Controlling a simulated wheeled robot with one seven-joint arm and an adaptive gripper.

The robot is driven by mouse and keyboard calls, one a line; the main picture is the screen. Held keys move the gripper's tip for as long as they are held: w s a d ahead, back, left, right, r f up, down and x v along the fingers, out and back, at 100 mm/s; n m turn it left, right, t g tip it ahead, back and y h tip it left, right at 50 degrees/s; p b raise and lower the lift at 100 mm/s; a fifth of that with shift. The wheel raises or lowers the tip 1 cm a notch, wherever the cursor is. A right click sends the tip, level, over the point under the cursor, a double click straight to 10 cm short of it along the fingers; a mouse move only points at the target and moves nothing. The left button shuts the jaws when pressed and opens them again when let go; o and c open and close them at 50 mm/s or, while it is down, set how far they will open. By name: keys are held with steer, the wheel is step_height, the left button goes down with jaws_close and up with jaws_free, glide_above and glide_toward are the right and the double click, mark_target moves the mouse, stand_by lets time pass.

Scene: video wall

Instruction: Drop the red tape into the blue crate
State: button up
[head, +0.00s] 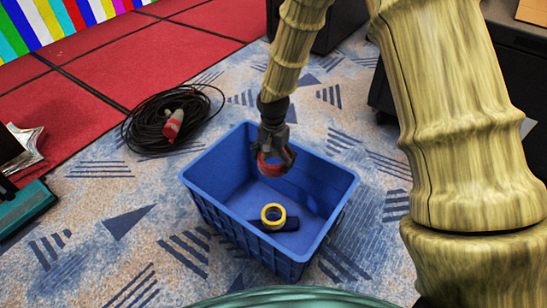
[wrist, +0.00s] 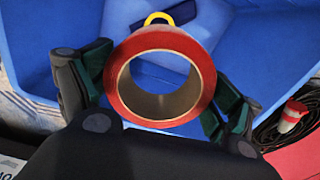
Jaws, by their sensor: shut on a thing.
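The red tape (head: 270,167) is a roll held in my gripper (head: 273,158). In the wrist view the red tape (wrist: 112,80) sits between the two fingers of my gripper (wrist: 160,88), its round hole facing the camera. The blue crate (head: 215,205) stands open on the carpet, and my gripper with the tape is over its opening. A yellow tape roll (head: 264,220) and a dark blue object lie on the crate floor. In the wrist view the crate (wrist: 265,50) fills the background, and the yellow roll (wrist: 159,18) is partly hidden behind the red tape.
A coiled black cable (head: 150,125) with a red and white plug (head: 173,124) lies left of the crate. Dark cases (head: 335,20) stand behind it. A teal object (head: 28,208) is at the left edge. Patterned carpet around the crate is mostly clear.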

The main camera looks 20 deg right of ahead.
steer(key=shift+f+b, duration=3)
steer(key=shift+b, duration=0.55)
steer(key=o, duration=0.9)
steer(key=shift+o, duration=0.2)
step_height(320, 180, up, 12)
steer(key=shift+r, duration=0.15)
